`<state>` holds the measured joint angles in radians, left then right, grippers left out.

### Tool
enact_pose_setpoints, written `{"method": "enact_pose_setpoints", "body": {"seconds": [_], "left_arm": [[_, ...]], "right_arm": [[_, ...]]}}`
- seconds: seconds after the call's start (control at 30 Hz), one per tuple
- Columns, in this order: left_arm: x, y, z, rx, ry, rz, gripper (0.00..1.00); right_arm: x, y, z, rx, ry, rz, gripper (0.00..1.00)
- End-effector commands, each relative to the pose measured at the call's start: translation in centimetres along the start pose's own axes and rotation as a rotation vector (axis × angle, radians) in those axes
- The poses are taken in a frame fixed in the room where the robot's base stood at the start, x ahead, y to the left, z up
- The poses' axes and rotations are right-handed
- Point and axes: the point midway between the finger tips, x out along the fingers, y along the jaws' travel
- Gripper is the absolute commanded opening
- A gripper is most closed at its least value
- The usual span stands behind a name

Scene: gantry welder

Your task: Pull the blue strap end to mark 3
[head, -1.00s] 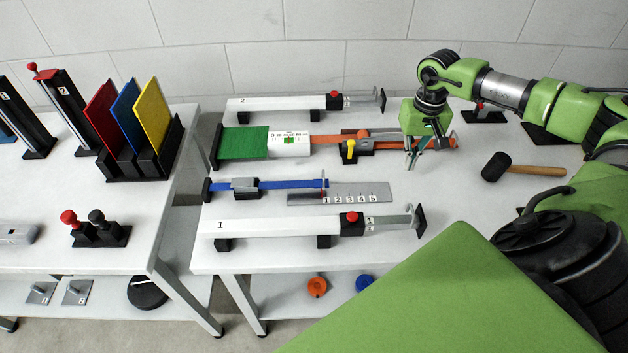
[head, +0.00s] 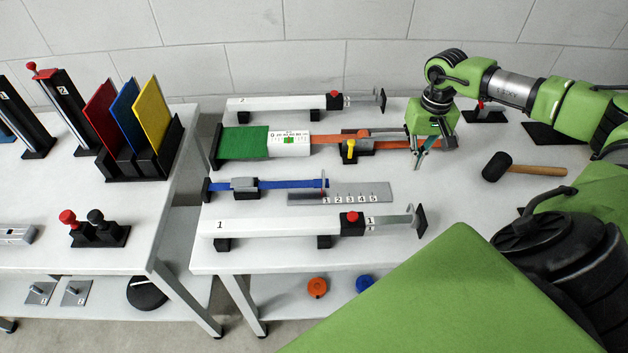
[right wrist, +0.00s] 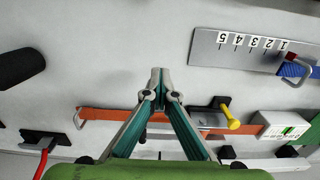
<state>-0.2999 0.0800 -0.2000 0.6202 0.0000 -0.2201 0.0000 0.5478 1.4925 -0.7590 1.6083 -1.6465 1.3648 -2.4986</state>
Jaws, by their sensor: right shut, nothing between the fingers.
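The blue strap (head: 289,184) lies flat on the table and runs from a black block at the left through a metal buckle (head: 245,184). Its end (head: 324,183) carries a small upright loop and is near the 1 on the grey scale plate (head: 352,193), which is numbered 1 to 5. In the right wrist view the strap end (right wrist: 297,72) shows at the right, beside the plate (right wrist: 240,48). My right gripper (head: 418,167) is shut and empty, pointing down near the orange strap, right of and behind the plate; its tips also show in the right wrist view (right wrist: 159,74). My left gripper is out of view.
An orange strap (head: 386,141) with a yellow-handled ratchet (head: 350,150) lies behind the blue one. Two white slide units, numbered 2 (head: 275,103) and 1 (head: 275,227), lie behind and in front. A mallet (head: 497,167) lies at the right.

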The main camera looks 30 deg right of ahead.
Motion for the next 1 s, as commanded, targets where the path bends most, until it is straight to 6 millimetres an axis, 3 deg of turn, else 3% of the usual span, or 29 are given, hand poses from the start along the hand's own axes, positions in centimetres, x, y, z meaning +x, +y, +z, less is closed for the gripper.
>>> {"method": "enact_pose_setpoints", "body": {"seconds": [1.0], "left_arm": [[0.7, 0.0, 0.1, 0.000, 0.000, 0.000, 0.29]], "right_arm": [[0.0, 2.1, 0.0, 0.000, 0.001, 0.001, 0.00]]}}
